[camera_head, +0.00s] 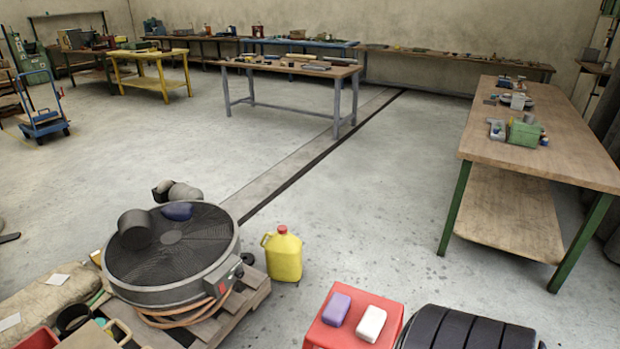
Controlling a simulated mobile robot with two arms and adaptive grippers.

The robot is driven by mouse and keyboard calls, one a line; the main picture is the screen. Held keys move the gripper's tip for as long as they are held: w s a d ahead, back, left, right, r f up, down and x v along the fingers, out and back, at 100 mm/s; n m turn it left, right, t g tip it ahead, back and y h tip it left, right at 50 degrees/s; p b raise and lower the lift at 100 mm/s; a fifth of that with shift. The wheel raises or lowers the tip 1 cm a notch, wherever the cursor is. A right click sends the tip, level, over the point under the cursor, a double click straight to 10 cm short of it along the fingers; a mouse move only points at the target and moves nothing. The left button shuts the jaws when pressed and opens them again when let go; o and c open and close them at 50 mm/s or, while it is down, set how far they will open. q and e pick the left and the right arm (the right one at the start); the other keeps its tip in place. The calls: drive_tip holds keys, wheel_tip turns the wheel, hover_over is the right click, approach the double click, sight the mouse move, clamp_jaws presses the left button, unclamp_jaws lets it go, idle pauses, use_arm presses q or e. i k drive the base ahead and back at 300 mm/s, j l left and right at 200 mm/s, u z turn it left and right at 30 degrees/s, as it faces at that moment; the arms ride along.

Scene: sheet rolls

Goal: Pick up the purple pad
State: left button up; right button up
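The purple pad (336,309) is a small rounded block lying flat on the red stool or box top (385,306) at the bottom of the head view, right of centre. A white pad (371,324) of similar size lies just to its right, with a narrow gap between them. Nothing covers the purple pad. I see neither of my grippers in the head view.
A large round fan (170,262) rests on a wooden pallet (240,305) at left, with a dark blue item (178,211) on top. A yellow jug (283,257) stands behind the red top. A black ribbed object (465,330) is close at right. Open floor lies beyond.

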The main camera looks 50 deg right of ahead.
sight(335, 312)
drive_tip(key=z, duration=1.95)
